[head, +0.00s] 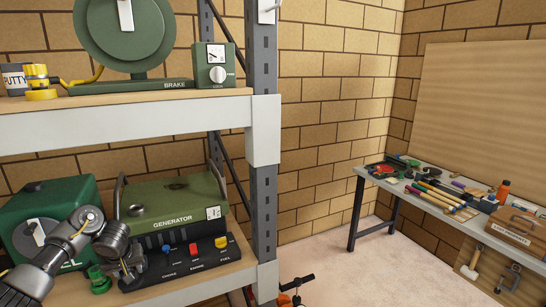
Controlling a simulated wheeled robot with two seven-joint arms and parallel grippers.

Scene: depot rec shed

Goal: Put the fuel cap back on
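The green generator (172,212) stands on the lower shelf, labelled GENERATOR. A dark round spot, perhaps the filler opening, shows on its top (178,186), with no cap visible over it. A small green round piece (98,280) sits at the shelf's front left, beside my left gripper; it may be the fuel cap, but I cannot tell for sure. My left gripper (127,272) points down in front of the generator's left end, just right of the green piece. Its fingers are small and partly merged with the dark panel behind, so their opening is unclear. My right gripper is out of view.
The generator's front panel has blue, red and yellow controls (193,249). A green box with a dial (50,215) stands left. The upper shelf (130,118) and grey post (264,200) bound the space. A workbench (440,205) with tools stands right, with open floor before it.

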